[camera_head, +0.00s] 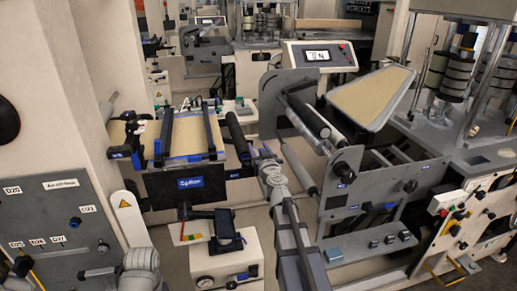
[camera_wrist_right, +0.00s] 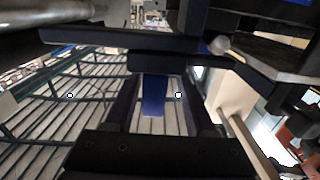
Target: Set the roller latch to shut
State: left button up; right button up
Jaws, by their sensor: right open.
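The unwind stand (camera_head: 335,205) is on the right in the head view, with dark and silver rollers (camera_head: 308,118) across its upper part. I cannot tell for sure which part is the roller latch, or how it is set. My right gripper (camera_head: 262,153) is just left of the stand in the head view. In the right wrist view my right gripper (camera_wrist_right: 155,110) is open, and a blue piece (camera_wrist_right: 154,95) shows between its dark fingers, below a dark bar (camera_wrist_right: 165,62). Contact cannot be told. My left gripper is not in view.
A control panel with a display (camera_head: 318,55) stands behind the stand. A wide tan panel (camera_head: 370,97) sticks up at its right. A black-and-blue frame (camera_head: 188,140) is left of my right gripper, above a white box (camera_head: 225,262). A grey cabinet (camera_head: 55,225) fills the lower left.

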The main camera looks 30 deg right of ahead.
jog(key=shift+s, duration=0.1)
jog(key=v, duration=0.7)
jog(key=shift+s, duration=0.3)
jog(key=shift+a, duration=0.1)
